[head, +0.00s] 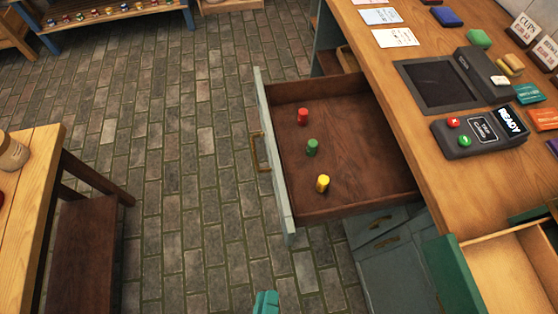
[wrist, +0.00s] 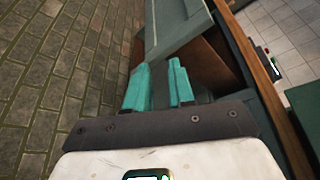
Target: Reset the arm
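My gripper (wrist: 160,66) has two teal fingers, which stand a little apart with nothing visible between them. In the head view only a teal tip of my gripper (head: 266,303) shows at the bottom edge. It is in front of and below an open drawer (head: 258,100), over the brick floor. In the wrist view the grey-green drawer front (wrist: 180,38) lies just beyond the fingers.
The wooden counter (head: 410,130) carries a dark card terminal (head: 480,131), a black recessed panel (head: 437,84), cards and coloured blocks. A wooden table (head: 32,185) and dark bench (head: 85,245) stand left. Brick floor between is clear.

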